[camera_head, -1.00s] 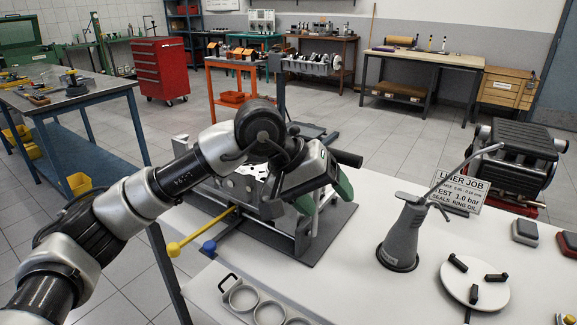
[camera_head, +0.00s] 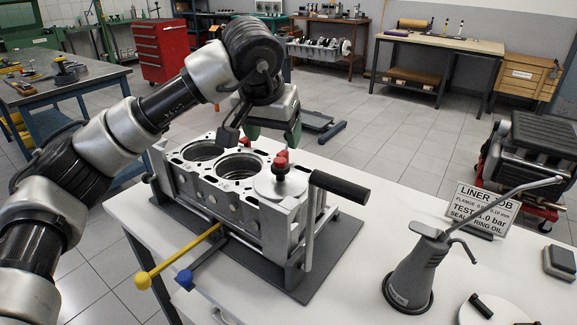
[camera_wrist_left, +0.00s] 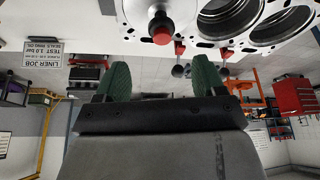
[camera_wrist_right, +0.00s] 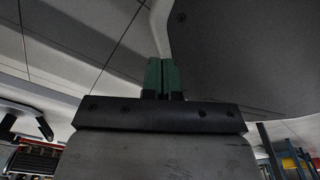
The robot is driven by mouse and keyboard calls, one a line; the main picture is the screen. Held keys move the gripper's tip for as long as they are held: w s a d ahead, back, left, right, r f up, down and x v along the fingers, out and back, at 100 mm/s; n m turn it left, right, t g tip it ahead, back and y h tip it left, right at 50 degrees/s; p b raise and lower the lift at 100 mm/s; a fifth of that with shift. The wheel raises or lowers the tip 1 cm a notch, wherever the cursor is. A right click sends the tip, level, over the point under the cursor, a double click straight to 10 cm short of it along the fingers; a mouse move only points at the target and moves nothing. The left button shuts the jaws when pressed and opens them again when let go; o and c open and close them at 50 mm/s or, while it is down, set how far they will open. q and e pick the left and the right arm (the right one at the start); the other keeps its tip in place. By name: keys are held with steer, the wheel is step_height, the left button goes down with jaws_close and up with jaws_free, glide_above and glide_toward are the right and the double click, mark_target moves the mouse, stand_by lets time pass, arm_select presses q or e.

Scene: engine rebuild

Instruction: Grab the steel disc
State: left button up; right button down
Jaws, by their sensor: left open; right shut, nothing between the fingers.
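A round steel disc (camera_head: 281,187) with a red knob lies on top of the engine block (camera_head: 222,195), at its right end in the head view. In the left wrist view the disc (camera_wrist_left: 148,8) and its red knob are at the top edge, partly cut off. My left gripper (camera_head: 274,134) is open and empty, above and behind the disc, apart from it. Its green fingers also show apart in the left wrist view (camera_wrist_left: 163,80). My right gripper (camera_wrist_right: 162,76) is shut and empty in the right wrist view, and out of the head view.
Two open bores lie left of the disc. A black-handled lever (camera_head: 340,187) stands by the block's right end. Yellow and blue knobbed rods stick out in front. A grey oil can (camera_head: 412,272) and a sign (camera_head: 482,208) stand to the right on the white table.

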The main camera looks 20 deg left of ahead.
mark_target(280, 159)
arm_select(q)
steer(key=x, duration=0.5)
steer(key=shift+w+f, duration=0.1)
steer(key=shift+w, duration=0.1)
steer(key=x, duration=0.4)
steer(key=shift+a+f, duration=0.15)
steer(key=shift+f, duration=0.1)
steer(key=shift+w+f, duration=0.25)
steer(key=shift+f, duration=0.25)
steer(key=c, duration=1.1)
steer(key=shift+r, duration=0.1)
steer(key=shift+c, duration=0.8)
arm_select(e)
steer(key=shift+s+d+r, duration=0.1)
steer(key=shift+s+r, duration=0.15)
arm_select(q)
steer(key=shift+r, duration=0.15)
